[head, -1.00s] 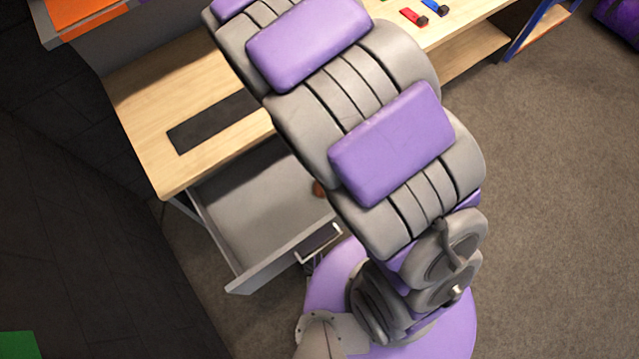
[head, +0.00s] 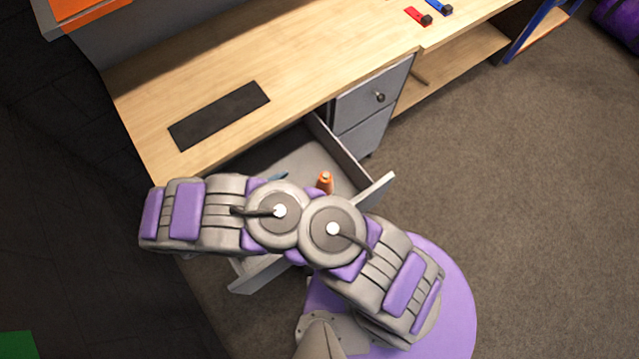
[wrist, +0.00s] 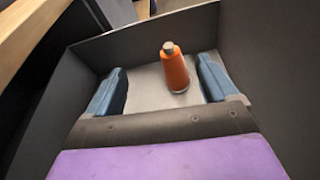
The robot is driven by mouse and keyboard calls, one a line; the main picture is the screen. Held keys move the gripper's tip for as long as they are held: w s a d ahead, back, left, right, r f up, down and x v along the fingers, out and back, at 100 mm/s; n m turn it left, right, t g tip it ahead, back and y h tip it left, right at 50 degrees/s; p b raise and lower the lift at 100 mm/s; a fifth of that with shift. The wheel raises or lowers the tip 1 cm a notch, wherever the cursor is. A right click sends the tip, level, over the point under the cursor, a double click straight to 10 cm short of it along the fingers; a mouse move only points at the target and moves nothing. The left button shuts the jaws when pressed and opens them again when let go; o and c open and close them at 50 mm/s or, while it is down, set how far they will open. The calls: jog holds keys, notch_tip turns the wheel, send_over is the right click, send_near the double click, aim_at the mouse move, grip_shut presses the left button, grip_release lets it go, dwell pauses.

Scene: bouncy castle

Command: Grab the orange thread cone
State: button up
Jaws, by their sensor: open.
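The orange thread cone (head: 325,182) stands upright in the open drawer (head: 345,160), near its right side in the head view. In the wrist view the cone (wrist: 175,68) stands on the drawer floor, ahead of my gripper (wrist: 160,85) and between the lines of its two blue fingers, nearer the right finger. My gripper is open and empty, with clear space between each finger and the cone. In the head view my arm hides most of the gripper; only a bit of blue finger shows inside the drawer. The near part of the drawer is hidden by my arm.
The wooden desk top (head: 300,60) lies above and behind the drawer, with a black mat (head: 218,115) on it. Grey drawers (head: 372,105) stand to the right. Drawer walls (wrist: 265,60) rise on both sides of my gripper. Open carpet (head: 530,180) lies to the right.

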aim_at(319, 185)
jog(key=s+f+n+t+y, duration=0.1)
jog(key=s+f+n, duration=0.2)
jog(key=s+f, duration=0.15)
jog(key=shift+t+y, duration=0.3)
jog(key=b+x, duration=0.1)
jog(key=x, duration=0.3)
jog(key=b+x, duration=0.1)
jog(key=x, duration=0.3)
jog(key=f+b+x, duration=0.1)
jog(key=x, duration=0.3)
jog(key=shift+w+d, duration=0.1)
jog(key=shift+d, duration=0.05)
jog(key=shift+w+f, duration=0.25)
jog(key=shift+f, duration=0.05)
jog(key=b+x, duration=0.2)
jog(key=x, duration=0.2)
jog(key=shift+d+f, duration=0.15)
jog(key=shift+d, duration=0.35)
jog(key=shift+a, duration=0.75)
jog(key=c, duration=0.5)
jog(key=shift+d, duration=0.55)
jog(key=c, duration=0.8)
jog(key=shift+a, duration=0.15)
jog(key=shift+c, duration=1.4)
jog(key=shift+a, duration=0.25)
